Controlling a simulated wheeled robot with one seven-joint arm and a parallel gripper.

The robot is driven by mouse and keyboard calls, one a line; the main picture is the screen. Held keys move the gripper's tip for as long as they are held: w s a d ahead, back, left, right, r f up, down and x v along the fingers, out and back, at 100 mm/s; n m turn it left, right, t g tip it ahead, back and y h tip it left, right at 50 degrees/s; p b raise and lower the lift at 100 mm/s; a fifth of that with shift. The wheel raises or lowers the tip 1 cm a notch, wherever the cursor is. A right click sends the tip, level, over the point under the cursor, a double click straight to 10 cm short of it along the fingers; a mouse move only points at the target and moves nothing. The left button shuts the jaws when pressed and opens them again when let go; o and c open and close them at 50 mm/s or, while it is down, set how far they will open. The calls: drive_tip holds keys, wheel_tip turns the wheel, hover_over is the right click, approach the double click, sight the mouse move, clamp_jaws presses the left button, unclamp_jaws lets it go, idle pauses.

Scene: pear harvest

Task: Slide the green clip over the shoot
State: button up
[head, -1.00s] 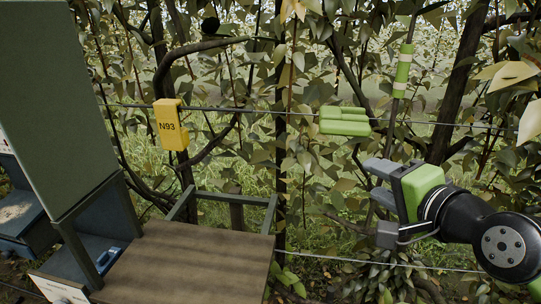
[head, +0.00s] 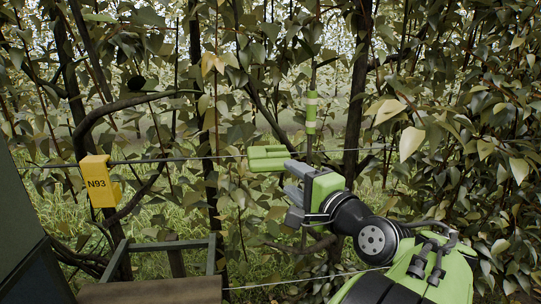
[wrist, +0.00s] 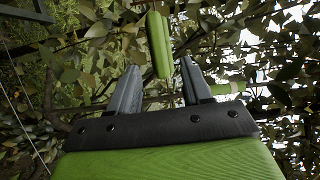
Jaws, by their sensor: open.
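The green clip (head: 268,157) sits on the horizontal wire, left of the shoot. In the wrist view the clip (wrist: 159,45) lies ahead of the gap between my gripper's fingertips (wrist: 158,68). Its near end reaches about the fingertips' level; I cannot tell whether they touch. The green band also shows right of the right finger (wrist: 224,89).
A yellow tag marked N93 (head: 98,182) hangs on the wire (head: 220,156) at left. A wooden-topped platform (head: 150,291) stands at lower left. A lower wire (head: 300,281) crosses below. Branches and dense leaves (head: 470,150) fill the right side.

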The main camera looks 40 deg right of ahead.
sight(275, 169)
drive_tip(key=p+x, duration=0.1)
drive_tip(key=x, duration=0.7)
drive_tip(key=shift+w+f, duration=0.1)
drive_tip(key=shift+w, duration=0.35)
drive_tip(key=shift+a, duration=0.1)
clamp_jaws()
